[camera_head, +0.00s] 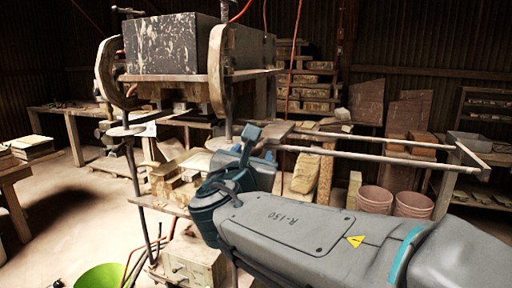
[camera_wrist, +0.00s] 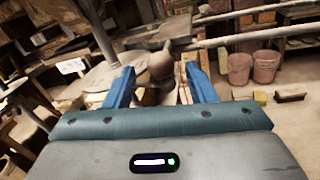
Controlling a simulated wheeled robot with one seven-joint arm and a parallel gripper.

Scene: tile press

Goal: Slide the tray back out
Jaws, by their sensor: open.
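The tile press shows in the head view as a heavy dark speckled block (camera_head: 160,45) on a flat plate between curved rusty side frames (camera_head: 218,72). Two long rails (camera_head: 375,156) run from it to the right, to an end frame. A flat brown piece (camera_head: 278,131), perhaps part of the tray, lies at the press end of the rails. My gripper (camera_head: 257,144) is open beside this piece. In the wrist view my gripper (camera_wrist: 160,68) has its blue fingers apart, with a rounded brown knob (camera_wrist: 158,66) showing between them. I cannot tell whether they touch it. My arm hides what lies below.
Two pinkish buckets (camera_head: 394,202) stand on the floor under the rails. A green bowl (camera_head: 101,276) is at the lower left. A grey control box (camera_head: 193,267) stands below the press. Shelves with stacked tiles (camera_head: 308,82) line the back. Open floor shows at left.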

